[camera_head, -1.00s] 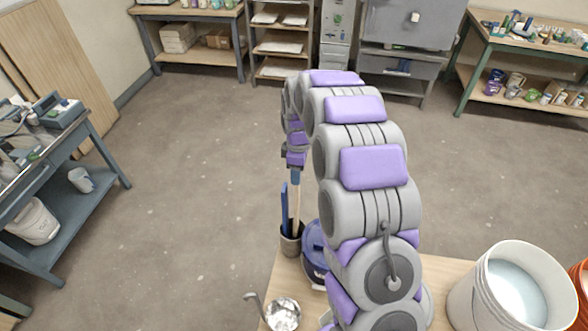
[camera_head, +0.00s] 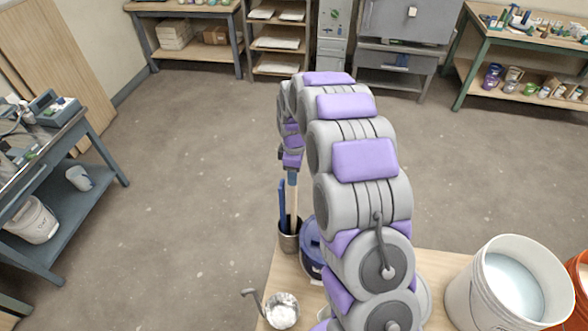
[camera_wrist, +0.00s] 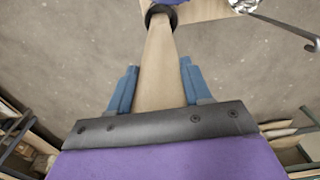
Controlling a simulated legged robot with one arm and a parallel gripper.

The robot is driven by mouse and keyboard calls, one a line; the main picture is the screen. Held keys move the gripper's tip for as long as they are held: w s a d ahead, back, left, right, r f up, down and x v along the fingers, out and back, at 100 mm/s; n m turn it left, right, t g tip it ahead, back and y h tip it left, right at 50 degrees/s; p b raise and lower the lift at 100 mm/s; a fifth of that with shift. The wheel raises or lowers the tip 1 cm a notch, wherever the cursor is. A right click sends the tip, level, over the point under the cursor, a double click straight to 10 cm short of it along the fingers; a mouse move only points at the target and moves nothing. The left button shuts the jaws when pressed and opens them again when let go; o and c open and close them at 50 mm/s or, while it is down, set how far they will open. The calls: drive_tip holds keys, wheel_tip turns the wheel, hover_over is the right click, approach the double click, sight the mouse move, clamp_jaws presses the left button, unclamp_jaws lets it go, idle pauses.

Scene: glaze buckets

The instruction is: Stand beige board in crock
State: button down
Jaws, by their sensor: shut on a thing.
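The beige board (camera_head: 294,202) is a narrow, pale strip, close to upright. My gripper (camera_head: 292,178) is shut on its upper part. In the wrist view the board (camera_wrist: 158,62) runs between the two blue fingers toward a dark ring, the crock's rim (camera_wrist: 171,14). The crock (camera_head: 289,240) is a small dark grey cup near the tabletop's far left corner. The board's lower end is at or inside its mouth; how deep it reaches is hidden.
A blue-lidded bucket (camera_head: 310,245) stands just right of the crock, partly hidden by my arm. A metal ladle (camera_head: 282,311) lies in front on the wooden tabletop (camera_head: 262,290). A white bucket of pale glaze (camera_head: 470,298) and an orange bucket (camera_head: 577,275) are at right.

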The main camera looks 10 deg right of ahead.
sight(293, 189)
drive_tip(key=shift+a+f, duration=0.15)
drive_tip(key=shift+f, duration=2.15)
drive_tip(key=shift+a+f, duration=0.1)
drive_tip(key=shift+f, duration=2.2)
drive_tip(key=shift+c, duration=2.1)
unclamp_jaws()
drive_tip(key=shift+w+d+r+b, duration=0.1)
drive_tip(key=shift+r+b, duration=0.05)
drive_tip(key=shift+b, duration=0.65)
drive_tip(key=shift+c, duration=0.3)
drive_tip(key=shift+r+b, duration=0.1)
drive_tip(key=shift+b, duration=0.25)
